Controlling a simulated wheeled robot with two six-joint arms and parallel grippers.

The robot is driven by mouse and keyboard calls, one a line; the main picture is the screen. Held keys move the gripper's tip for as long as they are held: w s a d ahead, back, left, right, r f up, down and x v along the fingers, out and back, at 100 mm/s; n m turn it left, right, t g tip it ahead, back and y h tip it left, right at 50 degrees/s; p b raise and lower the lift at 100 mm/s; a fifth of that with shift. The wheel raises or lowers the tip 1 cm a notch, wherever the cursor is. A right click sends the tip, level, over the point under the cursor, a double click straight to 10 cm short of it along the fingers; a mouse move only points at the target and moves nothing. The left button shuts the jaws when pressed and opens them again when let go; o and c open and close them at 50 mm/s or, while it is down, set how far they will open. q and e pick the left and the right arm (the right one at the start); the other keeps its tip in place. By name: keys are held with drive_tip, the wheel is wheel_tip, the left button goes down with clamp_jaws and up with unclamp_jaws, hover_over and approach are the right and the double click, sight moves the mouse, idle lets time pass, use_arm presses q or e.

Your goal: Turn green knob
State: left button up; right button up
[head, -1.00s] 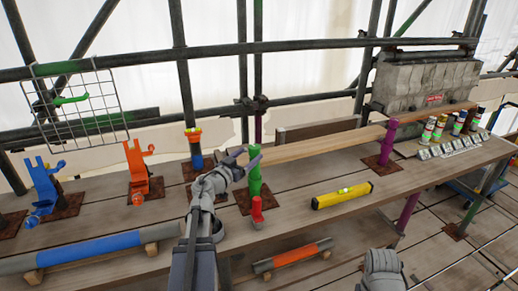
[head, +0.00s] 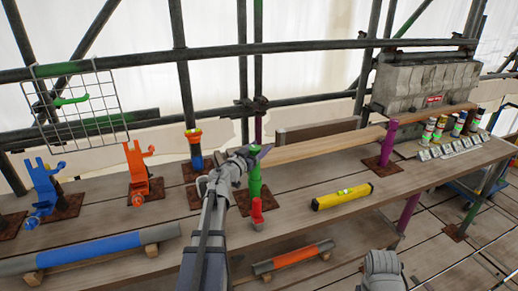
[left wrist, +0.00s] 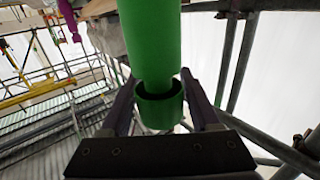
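The green upright post (head: 254,181) stands on a rusty base plate on the bench, with a red piece (head: 257,212) near its foot. My left gripper (head: 252,152) is at its top, and hides most of the top in the head view. In the left wrist view, the green post (left wrist: 150,45) and a hollow green collar (left wrist: 160,108) at its end lie between the two fingers of my left gripper (left wrist: 158,85). The fingers run close along both sides; whether they press on it I cannot tell. My right gripper's fingers are not visible.
Blue (head: 43,188) and orange (head: 138,172) fixtures stand to the left. A blue post with an orange-yellow top (head: 194,147) is behind. A yellow level (head: 342,196) lies to the right. A timber board runs to a purple post (head: 387,146). Spray cans stand at the far right.

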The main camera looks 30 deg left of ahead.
use_arm(q)
clamp_jaws()
drive_tip(key=shift+d+m+g+h, duration=0.25)
drive_tip(key=shift+m+h, duration=0.55)
drive_tip(key=shift+h, duration=0.4)
drive_tip(key=shift+d+m+g+h, duration=0.1)
drive_tip(key=shift+m+g+h, duration=0.15)
drive_tip(key=shift+m+h, duration=0.75)
drive_tip(key=shift+o, duration=1.9)
unclamp_jaws()
drive_tip(key=shift+s, duration=0.15)
